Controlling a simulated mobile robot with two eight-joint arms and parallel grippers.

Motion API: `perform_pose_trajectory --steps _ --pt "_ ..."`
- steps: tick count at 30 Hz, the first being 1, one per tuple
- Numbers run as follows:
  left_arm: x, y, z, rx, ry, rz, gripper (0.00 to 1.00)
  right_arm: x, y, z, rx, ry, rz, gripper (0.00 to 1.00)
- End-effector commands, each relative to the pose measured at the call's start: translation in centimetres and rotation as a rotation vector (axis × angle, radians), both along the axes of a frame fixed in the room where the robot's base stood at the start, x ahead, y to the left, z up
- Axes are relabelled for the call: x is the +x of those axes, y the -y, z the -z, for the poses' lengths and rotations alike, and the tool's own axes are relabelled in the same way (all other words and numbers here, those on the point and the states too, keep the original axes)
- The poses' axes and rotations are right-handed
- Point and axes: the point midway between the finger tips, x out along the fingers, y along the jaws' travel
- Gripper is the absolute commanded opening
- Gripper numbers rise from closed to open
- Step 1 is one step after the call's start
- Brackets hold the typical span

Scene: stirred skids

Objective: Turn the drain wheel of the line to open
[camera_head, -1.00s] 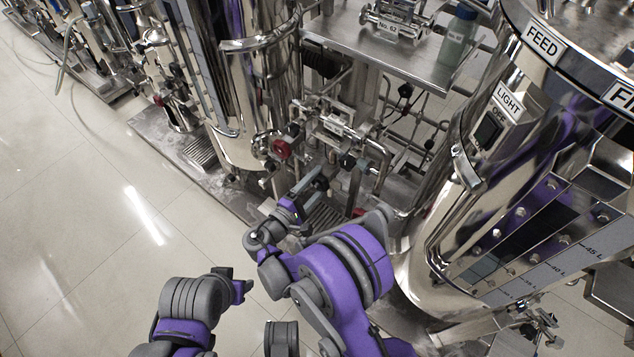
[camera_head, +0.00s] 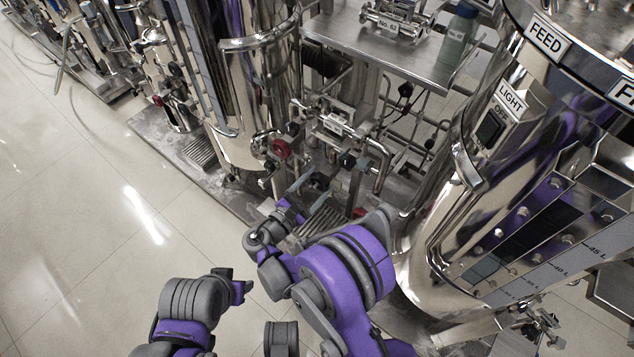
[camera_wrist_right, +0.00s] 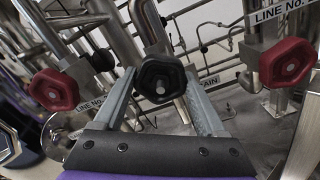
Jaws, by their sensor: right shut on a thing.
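My right gripper (camera_head: 311,180) reaches in among the pipes between the two steel tanks. In the right wrist view its two grey fingers (camera_wrist_right: 165,100) stand on either side of a black wheel (camera_wrist_right: 161,79) and are shut on it. In the head view the held wheel is small and hard to tell from the fingers. My left gripper (camera_head: 243,289) is low in the head view, away from the pipes, and its jaws cannot be made out.
Red wheels flank the black one in the wrist view, at left (camera_wrist_right: 54,90) and right (camera_wrist_right: 287,63). A red wheel (camera_head: 281,149) and another black knob (camera_head: 347,160) show in the head view. The FEED tank (camera_head: 470,205) stands close on the right. Open floor (camera_head: 80,230) lies left.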

Motion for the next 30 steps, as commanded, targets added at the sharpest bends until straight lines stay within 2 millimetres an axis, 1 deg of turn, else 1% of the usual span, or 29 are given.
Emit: perform_pose_trajectory --steps 6,17,18,20,21,22,30 --pt "0.0 0.0 0.01 0.0 0.0 0.0 0.5 0.12 0.17 -0.14 -0.028 -0.015 0.002 0.18" --pt "0.0 0.0 0.01 0.0 0.0 0.0 0.5 0.12 0.18 -0.14 -0.03 -0.016 0.002 0.18" --pt "0.0 0.0 0.01 0.0 0.0 0.0 0.5 0.12 0.19 -0.14 -0.031 -0.016 0.003 0.79" --pt "0.0 0.0 0.01 0.0 0.0 0.0 0.5 0.11 0.17 -0.13 -0.03 -0.016 0.002 0.9" --pt "0.0 0.0 0.01 0.0 0.0 0.0 0.5 0.09 0.15 -0.11 -0.029 -0.017 0.002 0.97" --pt "0.0 0.0 0.01 0.0 0.0 0.0 0.5 0.08 0.14 -0.1 -0.029 -0.017 0.002 1.0" --pt "0.01 0.0 0.02 0.0 0.0 0.0 0.5 0.04 0.07 -0.04 -0.027 -0.017 0.001 1.0"
